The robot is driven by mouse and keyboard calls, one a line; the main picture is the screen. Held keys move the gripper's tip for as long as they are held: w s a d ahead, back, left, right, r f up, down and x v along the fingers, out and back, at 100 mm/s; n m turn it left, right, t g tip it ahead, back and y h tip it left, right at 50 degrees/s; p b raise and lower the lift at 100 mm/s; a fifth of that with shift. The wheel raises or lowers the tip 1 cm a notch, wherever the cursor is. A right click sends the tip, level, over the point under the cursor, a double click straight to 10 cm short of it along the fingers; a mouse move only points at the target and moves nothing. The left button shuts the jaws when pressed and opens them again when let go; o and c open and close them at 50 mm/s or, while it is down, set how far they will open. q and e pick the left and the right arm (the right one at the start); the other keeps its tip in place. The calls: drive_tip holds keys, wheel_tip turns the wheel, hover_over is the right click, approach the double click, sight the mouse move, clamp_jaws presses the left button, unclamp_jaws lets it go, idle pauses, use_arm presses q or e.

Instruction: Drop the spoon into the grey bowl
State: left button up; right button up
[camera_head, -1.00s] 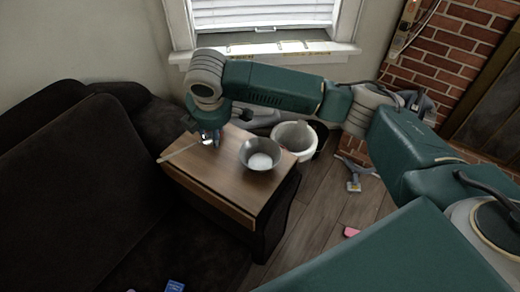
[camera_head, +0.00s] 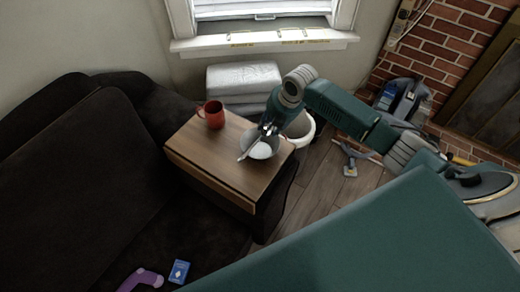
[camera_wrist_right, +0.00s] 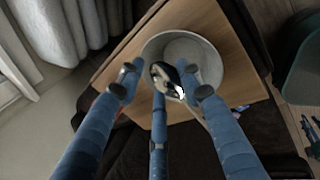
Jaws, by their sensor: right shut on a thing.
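The grey bowl (camera_head: 267,152) stands on the small wooden side table (camera_head: 206,152). It also shows in the right wrist view (camera_wrist_right: 205,62), with its light inside facing up. My right gripper (camera_head: 264,133) is above the bowl, fingers pointing down. It is shut on the spoon (camera_wrist_right: 166,78), whose shiny part shows between the fingertips, in front of the bowl in the wrist view. In the head view a thin pale end of the spoon (camera_head: 243,156) sticks out to the left by the bowl's edge. The fingers hide part of the bowl. My left gripper is not in view.
A red mug (camera_head: 212,114) stands at the table's back left. A white bin (camera_head: 301,131) is on the floor right of the table. A dark sofa (camera_head: 70,180) borders the table's left, with a blue box (camera_head: 179,271) on it. White stacked items (camera_head: 242,80) lie behind.

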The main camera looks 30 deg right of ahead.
sight(272, 131)
wheel_tip(272, 131, down, 4)
drive_tip(key=b, duration=0.3)
drive_tip(key=shift+f+b, duration=0.25)
drive_tip(key=shift+b, duration=0.05)
drive_tip(key=o, duration=1.2)
drive_tip(key=shift+r, duration=0.1)
drive_tip(key=v, duration=1.2)
